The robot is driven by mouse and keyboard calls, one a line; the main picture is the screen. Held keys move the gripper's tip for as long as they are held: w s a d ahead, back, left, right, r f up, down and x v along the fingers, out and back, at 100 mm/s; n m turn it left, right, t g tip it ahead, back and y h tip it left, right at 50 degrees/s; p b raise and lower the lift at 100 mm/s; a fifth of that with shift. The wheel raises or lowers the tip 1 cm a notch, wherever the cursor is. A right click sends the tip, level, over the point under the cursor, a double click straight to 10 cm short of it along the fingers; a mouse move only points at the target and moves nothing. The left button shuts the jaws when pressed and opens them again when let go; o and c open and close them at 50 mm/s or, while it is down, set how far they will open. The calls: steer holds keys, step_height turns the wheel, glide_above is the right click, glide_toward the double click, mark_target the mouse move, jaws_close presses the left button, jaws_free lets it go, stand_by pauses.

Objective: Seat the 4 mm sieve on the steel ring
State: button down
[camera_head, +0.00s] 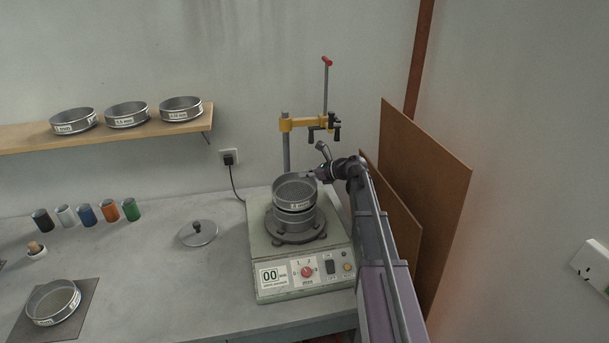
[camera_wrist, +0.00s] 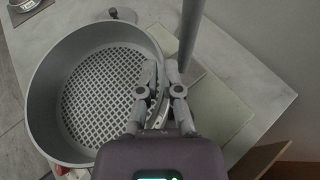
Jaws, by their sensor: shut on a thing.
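A grey sieve with a coarse square mesh (camera_head: 295,190) is over the shaker; its label ends in "mm" but its number is too small to read surely. My gripper (camera_head: 319,173) is shut on its right rim. The wrist view shows the fingers (camera_wrist: 157,72) pinching the rim of the sieve (camera_wrist: 62,75). Directly below is a steel ring or pan (camera_head: 296,222) on the shaker's dark clamp plate. The sieve looks roughly centred over it, with a dark line between them. I cannot tell whether they touch.
The shaker (camera_head: 285,292) has a post with a yellow clamp arm (camera_head: 300,124) close behind my gripper. A lid (camera_head: 198,233) lies left of it. Another sieve (camera_head: 53,302) sits on a dark mat, front left. Several coloured cups and a shelf (camera_head: 20,140) of sieves stand farther left.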

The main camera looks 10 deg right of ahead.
steer(key=shift+f+b, duration=0.35)
steer(key=shift+f, duration=0.1)
steer(key=shift+s+a+r, duration=0.15)
steer(key=shift+s+r, duration=0.05)
steer(key=shift+r, duration=0.05)
stand_by(0.9)
steer(key=shift+f+b, duration=0.35)
steer(key=shift+f, duration=0.25)
stand_by(1.0)
steer(key=c, duration=0.7)
jaws_free()
steer(key=shift+r, duration=0.25)
